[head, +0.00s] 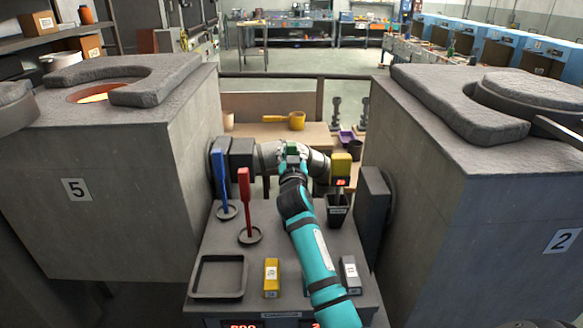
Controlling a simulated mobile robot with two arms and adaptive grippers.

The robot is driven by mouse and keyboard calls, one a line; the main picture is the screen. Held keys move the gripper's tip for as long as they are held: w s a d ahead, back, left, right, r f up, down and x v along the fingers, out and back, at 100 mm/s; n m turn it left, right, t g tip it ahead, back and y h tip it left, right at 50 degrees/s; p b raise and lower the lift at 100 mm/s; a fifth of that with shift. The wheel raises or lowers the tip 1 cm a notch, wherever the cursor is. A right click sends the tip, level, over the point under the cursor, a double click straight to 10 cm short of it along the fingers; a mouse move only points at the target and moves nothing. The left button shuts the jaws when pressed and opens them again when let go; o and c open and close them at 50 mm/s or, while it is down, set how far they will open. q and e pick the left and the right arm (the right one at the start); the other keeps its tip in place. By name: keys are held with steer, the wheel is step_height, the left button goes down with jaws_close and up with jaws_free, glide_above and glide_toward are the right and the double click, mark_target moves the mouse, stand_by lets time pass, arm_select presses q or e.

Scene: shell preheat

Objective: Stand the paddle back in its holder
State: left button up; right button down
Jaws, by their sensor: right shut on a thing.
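The blue paddle (219,167) is upright, leaning slightly, at the left back of the grey bench. Its lower end is over or in a round dark holder (227,213); I cannot tell whether it rests on the bottom. My right gripper (226,154) reaches in from the right and is shut on the upper part of the blue paddle, with the fingertips mostly hidden. A red paddle (244,188) stands in another round holder (250,236), nearer to me. My left gripper is not in view.
A yellow instrument (341,168) stands over a black cup (338,211). A square tray (219,276), yellow block (271,278) and grey block (350,275) lie in front. Furnaces 5 (110,180) and 2 (510,220) flank the bench (270,250).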

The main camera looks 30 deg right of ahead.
steer(key=shift+f, duration=1.95)
steer(key=c, duration=1.1)
jaws_free()
steer(key=shift+s, duration=0.1)
steer(key=b+v, duration=0.1)
steer(key=v, duration=1.1)
steer(key=shift+b, duration=0.3)
